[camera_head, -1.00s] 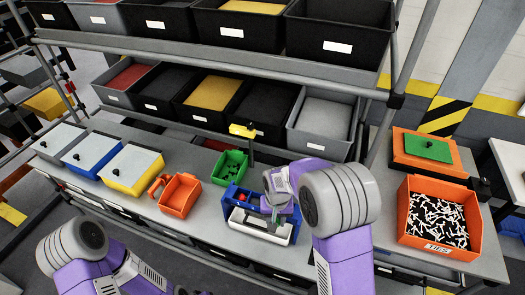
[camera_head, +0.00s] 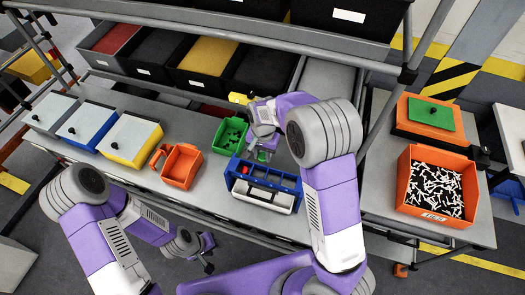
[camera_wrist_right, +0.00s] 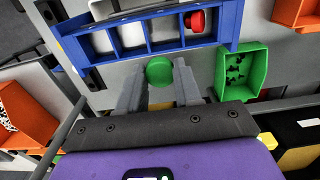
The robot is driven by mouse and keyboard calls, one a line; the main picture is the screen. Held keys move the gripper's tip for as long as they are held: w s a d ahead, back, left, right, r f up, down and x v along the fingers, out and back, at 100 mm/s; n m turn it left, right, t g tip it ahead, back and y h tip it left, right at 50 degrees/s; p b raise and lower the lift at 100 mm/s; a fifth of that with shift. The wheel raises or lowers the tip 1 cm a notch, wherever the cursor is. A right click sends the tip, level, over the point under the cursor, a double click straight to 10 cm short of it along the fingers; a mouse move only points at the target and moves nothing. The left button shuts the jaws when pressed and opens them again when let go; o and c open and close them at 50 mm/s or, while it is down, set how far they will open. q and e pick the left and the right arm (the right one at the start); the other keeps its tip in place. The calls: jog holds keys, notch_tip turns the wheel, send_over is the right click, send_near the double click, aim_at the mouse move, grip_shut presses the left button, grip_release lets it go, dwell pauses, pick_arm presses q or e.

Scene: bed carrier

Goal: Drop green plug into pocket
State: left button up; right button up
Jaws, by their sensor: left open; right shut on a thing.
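The green plug (camera_head: 262,156) is held in my right gripper (camera_head: 264,143); it also shows as a round green end (camera_wrist_right: 159,70) between the fingertips in the right wrist view. The blue carrier (camera_head: 288,180) stands on the bench, with several pockets in a row and a white front part. In the right wrist view the carrier (camera_wrist_right: 228,22) lies just beyond the plug, which appears beside the pocket row rather than over an opening. A red plug (camera_wrist_right: 195,20) sits in an end pocket; other pockets look pale or empty. My left gripper (camera_head: 209,262) is open and empty, low in front of the bench.
A green bin (camera_head: 219,143) with dark parts stands beside the carrier. An orange bin (camera_head: 180,165) and lidded boxes (camera_head: 130,138) are to the left. An orange ties bin (camera_head: 405,185) is on the right table. Shelf bins (camera_head: 205,62) hang behind.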

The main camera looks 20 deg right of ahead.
aim_at(263, 156)
notch_tip(263, 156, down, 2)
jog(key=shift+b, duration=0.5)
jog(key=o, duration=1.1)
notch_tip(263, 156, up, 8)
jog(key=shift+f, duration=0.15)
